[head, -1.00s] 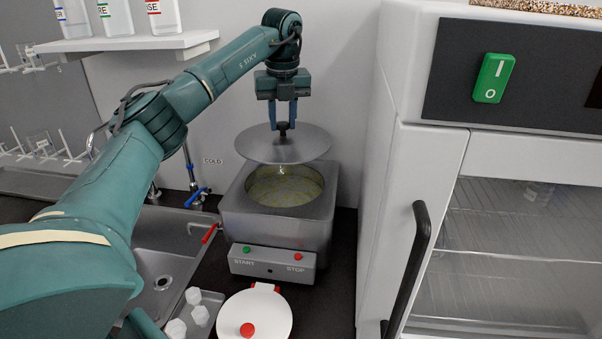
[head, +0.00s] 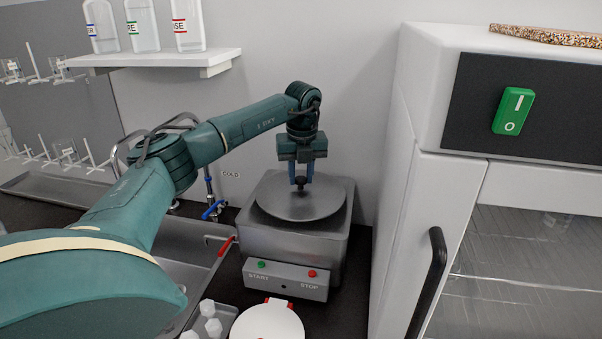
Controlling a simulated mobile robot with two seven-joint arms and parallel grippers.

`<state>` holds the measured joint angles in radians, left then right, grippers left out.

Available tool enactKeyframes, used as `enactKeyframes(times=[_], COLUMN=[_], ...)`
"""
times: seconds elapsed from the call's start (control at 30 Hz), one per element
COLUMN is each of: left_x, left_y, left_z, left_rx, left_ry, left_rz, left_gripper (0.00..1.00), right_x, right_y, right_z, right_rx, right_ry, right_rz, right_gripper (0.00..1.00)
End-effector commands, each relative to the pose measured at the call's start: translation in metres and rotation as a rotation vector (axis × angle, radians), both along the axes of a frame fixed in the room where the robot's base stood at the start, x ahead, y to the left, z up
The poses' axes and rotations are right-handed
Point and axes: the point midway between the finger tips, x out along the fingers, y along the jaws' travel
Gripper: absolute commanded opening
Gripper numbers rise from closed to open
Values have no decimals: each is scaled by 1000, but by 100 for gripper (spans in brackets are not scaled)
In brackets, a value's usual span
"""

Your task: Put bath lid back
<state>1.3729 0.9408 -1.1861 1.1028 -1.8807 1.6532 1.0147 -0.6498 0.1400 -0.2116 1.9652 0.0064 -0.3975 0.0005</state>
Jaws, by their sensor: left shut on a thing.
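The bath lid (head: 290,205) is a round grey metal disc with a dark knob in its middle. It lies flat over the round opening of the metal bath (head: 262,240), and the opening is hidden under it. My left gripper (head: 300,184) points straight down and is shut on the lid's knob. The bath has a front panel with a green START button and a red STOP button. My right gripper is not in view.
A sink (head: 185,240) with taps lies left of the bath. A white round lid (head: 268,326) and small white pieces (head: 208,308) are in front. A white cabinet (head: 405,200) with a black handle (head: 430,275) stands close on the right. A shelf (head: 160,62) holds bottles.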

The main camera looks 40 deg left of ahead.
Motion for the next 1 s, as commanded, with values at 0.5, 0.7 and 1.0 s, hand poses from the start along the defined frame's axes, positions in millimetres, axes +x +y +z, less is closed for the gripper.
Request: enactKeyframes(times=[0.5,0.7,1.0], left_x=[1,0,0], left_y=[0,0,0], left_z=[-11,-11,-11], left_rx=[-1,-1,-1], left_ry=[-3,-1,-1], left_rz=[-1,-1,-1], left_gripper=[0,43,50], right_x=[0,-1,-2], right_y=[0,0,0], right_z=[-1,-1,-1], right_rx=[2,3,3], right_ry=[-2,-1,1], right_rz=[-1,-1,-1], right_gripper=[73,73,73])
